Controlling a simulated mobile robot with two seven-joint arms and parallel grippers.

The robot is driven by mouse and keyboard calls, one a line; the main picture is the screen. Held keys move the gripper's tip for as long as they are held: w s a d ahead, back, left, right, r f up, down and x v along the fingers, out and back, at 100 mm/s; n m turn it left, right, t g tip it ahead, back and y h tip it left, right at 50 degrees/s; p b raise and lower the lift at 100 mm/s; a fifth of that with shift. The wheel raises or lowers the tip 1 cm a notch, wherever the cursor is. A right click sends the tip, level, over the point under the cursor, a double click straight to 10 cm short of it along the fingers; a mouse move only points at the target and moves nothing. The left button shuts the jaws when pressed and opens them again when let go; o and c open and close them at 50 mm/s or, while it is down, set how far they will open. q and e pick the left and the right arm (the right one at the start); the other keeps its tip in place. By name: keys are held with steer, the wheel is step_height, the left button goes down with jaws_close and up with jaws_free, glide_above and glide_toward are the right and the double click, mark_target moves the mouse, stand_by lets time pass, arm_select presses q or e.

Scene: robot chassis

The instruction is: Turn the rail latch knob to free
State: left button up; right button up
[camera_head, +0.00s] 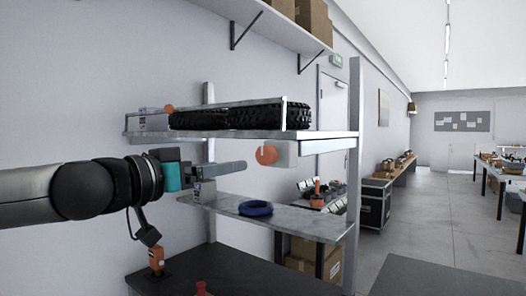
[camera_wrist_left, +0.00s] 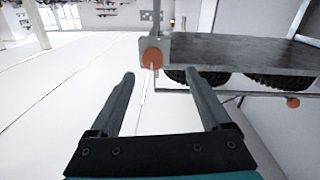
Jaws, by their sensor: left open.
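An orange round knob (camera_head: 266,154) sits on a pale block at the front right end of the upper shelf. In the left wrist view the same knob (camera_wrist_left: 151,58) appears beyond the fingertips, between the two fingers' lines. My left gripper (camera_head: 243,165) reaches in from the left, its dark fingers pointing at the knob. In the left wrist view the gripper (camera_wrist_left: 160,74) is open and empty, with a gap to the knob. My right gripper is not in view.
Black treaded tyres (camera_head: 230,117) lie on the upper shelf (camera_head: 330,135). A second orange knob (camera_head: 169,108) is at its left end. A blue ring (camera_head: 256,208) lies on the lower shelf (camera_head: 310,220). An upright post (camera_head: 354,180) stands to the right.

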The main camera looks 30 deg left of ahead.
arm_select(q)
steer(key=n, duration=0.1)
glide_toward(262, 157)
steer(key=shift+y, duration=0.4)
steer(key=w+p, duration=0.5)
steer(key=p, duration=0.1)
steer(key=w+d+p, duration=0.1)
steer(key=w+p, duration=0.2)
steer(key=shift+w+r, duration=0.35)
steer(key=shift+r, duration=0.05)
steer(key=shift+w+d+f+p, duration=0.1)
steer(key=shift+w+f+p, duration=0.05)
steer(key=shift+w+p, duration=0.55)
steer(key=shift+w, duration=0.1)
steer(key=shift+c, duration=0.2)
jaws_close()
